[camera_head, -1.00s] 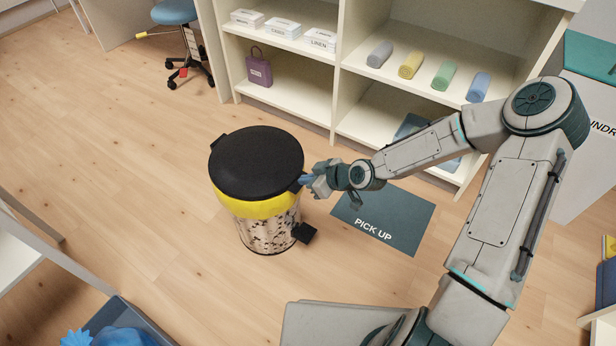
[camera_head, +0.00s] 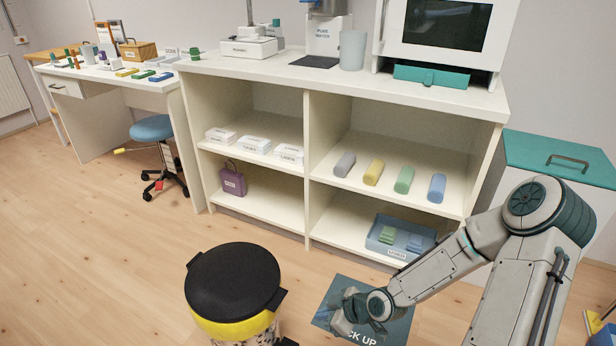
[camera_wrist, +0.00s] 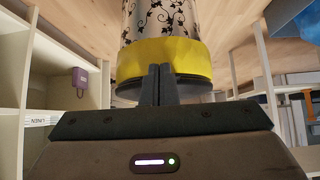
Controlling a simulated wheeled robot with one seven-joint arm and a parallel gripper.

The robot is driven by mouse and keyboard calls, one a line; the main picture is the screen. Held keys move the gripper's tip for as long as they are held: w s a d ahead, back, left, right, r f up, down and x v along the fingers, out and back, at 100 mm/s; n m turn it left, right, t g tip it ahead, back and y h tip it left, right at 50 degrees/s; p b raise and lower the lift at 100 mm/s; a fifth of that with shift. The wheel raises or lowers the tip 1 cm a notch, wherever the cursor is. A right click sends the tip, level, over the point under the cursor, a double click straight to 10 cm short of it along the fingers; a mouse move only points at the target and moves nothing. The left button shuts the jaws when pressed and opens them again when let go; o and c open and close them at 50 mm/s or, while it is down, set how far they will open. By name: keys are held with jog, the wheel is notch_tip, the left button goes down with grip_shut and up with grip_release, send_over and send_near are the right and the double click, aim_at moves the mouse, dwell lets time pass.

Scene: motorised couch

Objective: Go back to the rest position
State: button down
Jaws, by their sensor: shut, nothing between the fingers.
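My gripper (camera_head: 345,309) is low in the head view, just right of the bin and above the dark "PICK UP" mat (camera_head: 395,328). In the wrist view the two dark fingers of my gripper (camera_wrist: 158,84) are together with nothing between them. The pedal bin (camera_head: 233,282) has a black lid, which is down, and a yellow band. The bin also shows in the wrist view (camera_wrist: 165,58), beyond the fingertips, with a patterned body. The fingers overlap it in the picture; the gap cannot be told there.
A white shelf unit (camera_head: 308,185) stands behind, holding boxes, rolled towels and a blue bin. A counter with a microwave (camera_head: 437,28) tops it. A blue stool (camera_head: 152,128) is at the left, a laundry box (camera_head: 556,160) at the right.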

jog(key=s+d+r+m+g+h+p, duration=0.15)
jog(key=d+r+h+p, duration=0.4)
jog(key=r, duration=0.75)
jog(key=s+d+r+m+h+p, duration=0.25)
jog(key=d+r+p, duration=0.45)
jog(key=r, duration=0.6)
jog(key=s+r+m+p, duration=0.3)
jog(key=r+p, duration=0.1)
jog(key=r, duration=0.6)
jog(key=s+a+r+m+p, duration=0.1)
jog(key=s+r+m+p, duration=0.2)
jog(key=r, duration=0.7)
jog(key=s+r+m+p, duration=0.2)
jog(key=s+r+p, duration=0.2)
jog(key=r, duration=0.6)
jog(key=p, duration=0.2)
jog(key=shift+s+a+m+p, duration=0.35)
jog(key=shift+s+m+p, duration=0.05)
